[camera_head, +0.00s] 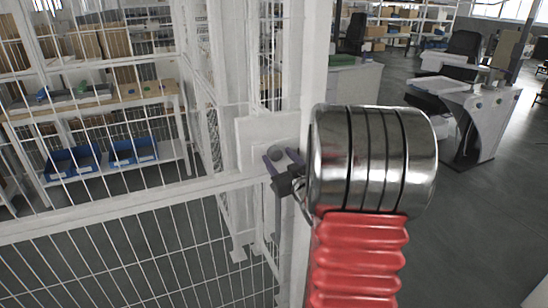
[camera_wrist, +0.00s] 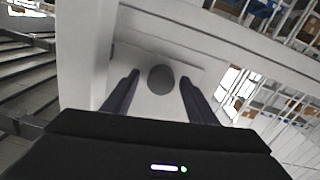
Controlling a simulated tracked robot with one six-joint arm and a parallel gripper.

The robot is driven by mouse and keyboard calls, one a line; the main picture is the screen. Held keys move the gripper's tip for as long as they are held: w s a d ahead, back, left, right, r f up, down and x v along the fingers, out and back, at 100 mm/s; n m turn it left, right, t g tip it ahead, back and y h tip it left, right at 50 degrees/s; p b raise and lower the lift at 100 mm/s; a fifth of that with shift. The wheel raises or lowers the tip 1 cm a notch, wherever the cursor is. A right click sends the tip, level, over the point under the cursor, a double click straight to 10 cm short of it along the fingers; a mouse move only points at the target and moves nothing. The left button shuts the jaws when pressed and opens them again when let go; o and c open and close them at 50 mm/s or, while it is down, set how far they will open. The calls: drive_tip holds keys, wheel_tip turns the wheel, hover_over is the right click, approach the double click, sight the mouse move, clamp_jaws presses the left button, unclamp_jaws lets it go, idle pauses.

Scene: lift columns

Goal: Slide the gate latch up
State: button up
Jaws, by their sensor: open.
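The gate latch is a white plate with a round grey knob on the white gate post. In the head view the plate (camera_head: 250,140) is left of my arm's metal wrist, and the knob (camera_head: 277,153) shows between my fingers. My gripper (camera_head: 284,157) is open, with one dark finger on each side of the knob. In the wrist view the knob (camera_wrist: 160,79) lies between the two spread fingertips of my gripper (camera_wrist: 161,82), with a gap on both sides. I cannot tell how deep the fingers reach around it. My arm hides part of the post.
White wire mesh fencing (camera_head: 130,240) fills the left side. Behind it, shelves hold boxes and blue bins (camera_head: 75,160). Desks (camera_head: 485,110) and a dark chair (camera_head: 463,45) stand at the right. The grey floor at the lower right is clear.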

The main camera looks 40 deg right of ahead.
drive_tip(key=shift+c, duration=0.2)
drive_tip(key=shift+a, duration=0.1)
clamp_jaws()
idle(0.4)
